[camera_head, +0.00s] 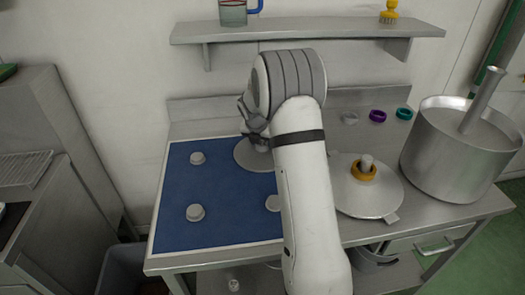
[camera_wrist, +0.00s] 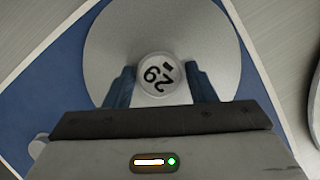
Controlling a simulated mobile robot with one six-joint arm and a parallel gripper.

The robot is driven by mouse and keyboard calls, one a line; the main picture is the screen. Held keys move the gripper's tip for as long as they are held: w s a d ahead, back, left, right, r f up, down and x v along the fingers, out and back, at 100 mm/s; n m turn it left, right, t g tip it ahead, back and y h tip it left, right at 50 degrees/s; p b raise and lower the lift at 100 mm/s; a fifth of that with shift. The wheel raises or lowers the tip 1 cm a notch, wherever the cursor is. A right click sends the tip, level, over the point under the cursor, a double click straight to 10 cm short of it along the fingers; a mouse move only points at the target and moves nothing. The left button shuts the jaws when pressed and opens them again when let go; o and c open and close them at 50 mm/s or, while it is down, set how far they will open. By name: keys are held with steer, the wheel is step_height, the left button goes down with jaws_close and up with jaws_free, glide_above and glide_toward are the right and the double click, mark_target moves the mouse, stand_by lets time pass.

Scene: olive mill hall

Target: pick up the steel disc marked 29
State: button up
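The steel disc marked 29 is a wide round grey plate (camera_wrist: 105,45) with a pale knob (camera_wrist: 160,75) at its middle. The number on the knob top shows upside down in the wrist view. In the head view the disc (camera_head: 245,158) is at the upper right of a blue mat (camera_head: 230,205), partly hidden by my arm. My gripper (camera_wrist: 160,82) reaches over the disc, one dark finger on each side of the knob. The fingers are close to the knob's sides; I cannot tell whether they press on it.
Several pale knobs (camera_head: 195,212) stand on the mat. To the right are a steel lid (camera_head: 350,200) with an orange ring (camera_head: 364,170) around its knob, and a large pot (camera_head: 455,155). A shelf (camera_head: 310,32) hangs above.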

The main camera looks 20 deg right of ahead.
steer(key=c, duration=0.9)
steer(key=shift+r, duration=0.1)
steer(key=shift+c, duration=0.2)
